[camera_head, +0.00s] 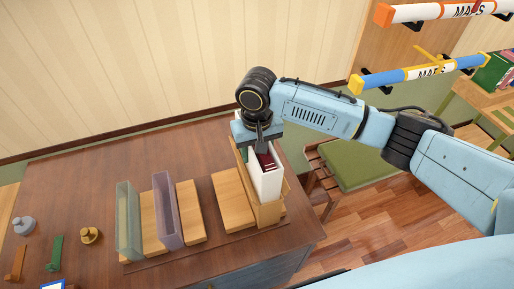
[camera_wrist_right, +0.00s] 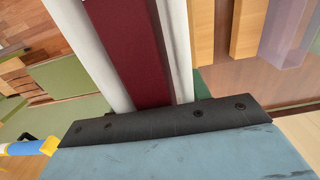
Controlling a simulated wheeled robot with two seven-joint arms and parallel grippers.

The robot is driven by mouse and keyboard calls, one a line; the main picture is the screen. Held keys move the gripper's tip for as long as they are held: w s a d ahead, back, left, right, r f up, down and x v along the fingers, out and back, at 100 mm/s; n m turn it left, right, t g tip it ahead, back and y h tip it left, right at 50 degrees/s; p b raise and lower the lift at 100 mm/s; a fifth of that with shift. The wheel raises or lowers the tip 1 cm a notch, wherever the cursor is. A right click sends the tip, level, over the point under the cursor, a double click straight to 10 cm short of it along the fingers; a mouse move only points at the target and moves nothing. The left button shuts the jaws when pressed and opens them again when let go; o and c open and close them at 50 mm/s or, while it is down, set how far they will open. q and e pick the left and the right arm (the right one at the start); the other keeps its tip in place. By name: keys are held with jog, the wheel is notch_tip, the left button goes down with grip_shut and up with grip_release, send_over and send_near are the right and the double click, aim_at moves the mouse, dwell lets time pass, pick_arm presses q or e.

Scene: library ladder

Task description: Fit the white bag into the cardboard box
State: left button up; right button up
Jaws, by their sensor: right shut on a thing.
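The white thing (camera_head: 266,184) that fits the task's white bag looks like a stiff, narrow, open-topped holder. It stands upright at the table's right end with a dark red book-like piece inside. In the right wrist view its pale wall (camera_wrist_right: 175,45) runs beside the dark red piece. A tan box-like holder (camera_head: 269,215), likely the cardboard box, shows around its near end and left side. How deep the white holder sits is hidden. My right gripper (camera_head: 262,146) points down, shut at the white holder's far upper end; its fingertips are mostly hidden. My left gripper is out of view.
A green-seated chair (camera_head: 350,165) stands beyond the table's right edge.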

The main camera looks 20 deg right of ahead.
jog(key=shift+f+b, duration=0.5)
jog(key=shift+f, duration=1.5)
jog(key=shift+r+p, duration=0.8)
jog(key=shift+r, duration=2.05)
jog(key=shift+f+b, duration=0.65)
jog(key=shift+f, duration=2.15)
jog(key=o, duration=1)
jog(key=shift+f, duration=0.1)
jog(key=shift+o, duration=0.6)
notch_tip(320, 180, up, 14)
jog(key=shift+f+b, duration=0.25)
jog(key=shift+b, duration=0.15)
